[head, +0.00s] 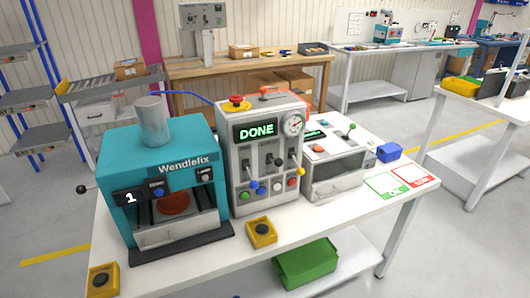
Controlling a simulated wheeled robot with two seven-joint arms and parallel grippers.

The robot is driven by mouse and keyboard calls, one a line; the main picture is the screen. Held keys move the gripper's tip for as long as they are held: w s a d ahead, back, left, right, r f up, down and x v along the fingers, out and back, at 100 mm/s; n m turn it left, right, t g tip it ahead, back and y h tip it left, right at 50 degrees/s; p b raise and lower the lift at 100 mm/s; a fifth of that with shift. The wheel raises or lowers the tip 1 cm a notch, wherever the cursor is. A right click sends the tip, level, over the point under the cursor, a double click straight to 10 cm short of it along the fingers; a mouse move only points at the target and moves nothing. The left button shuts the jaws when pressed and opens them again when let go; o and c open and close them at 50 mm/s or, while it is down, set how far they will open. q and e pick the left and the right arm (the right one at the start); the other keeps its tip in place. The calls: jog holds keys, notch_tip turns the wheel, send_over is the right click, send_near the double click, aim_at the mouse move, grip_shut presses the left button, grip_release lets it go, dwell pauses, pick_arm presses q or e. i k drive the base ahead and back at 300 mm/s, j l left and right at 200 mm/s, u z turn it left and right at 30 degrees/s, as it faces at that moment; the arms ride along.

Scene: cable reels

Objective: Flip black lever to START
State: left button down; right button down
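The grey control box (240,194) stands upright in the middle of the white table, with a green "DONE" on its display (257,130). Its front has several small levers in slots. A dark-knobbed lever (278,161) is among them, but its exact position and any START label are too small to read. Another lever with a black ball (82,188) sticks out from the left side of the teal Wendlefix machine (170,158). I cannot tell which of these is the START lever. Neither of my grippers is in view.
A grey machine with a green-knobbed lever (351,127) stands to the right. A green crate (305,264) sits below.

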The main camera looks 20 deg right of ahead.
aim_at(278, 162)
jog(key=l+u, duration=0.15)
jog(key=l, duration=2.55)
